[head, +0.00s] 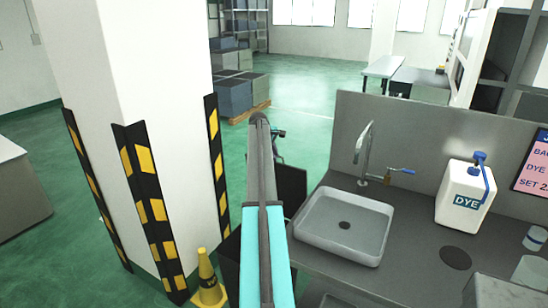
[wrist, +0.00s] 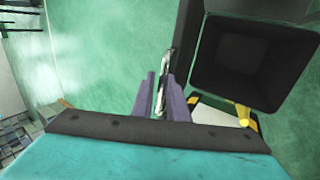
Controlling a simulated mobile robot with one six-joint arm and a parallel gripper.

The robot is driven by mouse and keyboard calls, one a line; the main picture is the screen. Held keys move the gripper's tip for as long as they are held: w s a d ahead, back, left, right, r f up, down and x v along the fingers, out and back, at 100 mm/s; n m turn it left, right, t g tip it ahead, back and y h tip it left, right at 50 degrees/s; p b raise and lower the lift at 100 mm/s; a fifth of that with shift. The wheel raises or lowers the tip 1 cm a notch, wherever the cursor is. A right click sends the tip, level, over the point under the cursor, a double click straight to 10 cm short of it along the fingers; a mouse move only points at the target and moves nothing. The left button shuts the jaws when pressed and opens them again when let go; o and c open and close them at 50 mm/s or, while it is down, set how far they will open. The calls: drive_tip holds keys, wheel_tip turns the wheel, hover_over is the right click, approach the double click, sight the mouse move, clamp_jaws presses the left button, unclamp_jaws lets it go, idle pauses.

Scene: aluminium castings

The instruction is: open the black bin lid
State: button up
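The black bin (wrist: 243,62) is seen from above in the wrist view, with its dark inside exposed. In the head view, part of the bin (head: 230,262) shows at the left of my arm. A dark flat panel (head: 291,188), which looks like the lid, stands raised beside my arm. A dark slab, apparently also the lid (wrist: 262,8), shows at the top of the wrist view. My gripper (wrist: 163,82) is left of the bin opening, with a thin metallic strip between its purple-grey fingers. I cannot tell whether they grip it. My gripper is small and partly hidden in the head view.
A white pillar (head: 150,60) with black-yellow guards stands left of my arm. A yellow cone (head: 207,280) stands at its foot. The grey counter (head: 400,215) with a sink (head: 344,225) and a dye container (head: 464,197) is at right. Green floor lies open behind.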

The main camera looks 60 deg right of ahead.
drive_tip(key=shift+o, duration=0.9)
drive_tip(key=shift+s+a+f, duration=0.1)
drive_tip(key=shift+f, duration=0.05)
drive_tip(key=shift+a, duration=0.15)
drive_tip(key=b+v, duration=0.3)
drive_tip(key=v, duration=1.1)
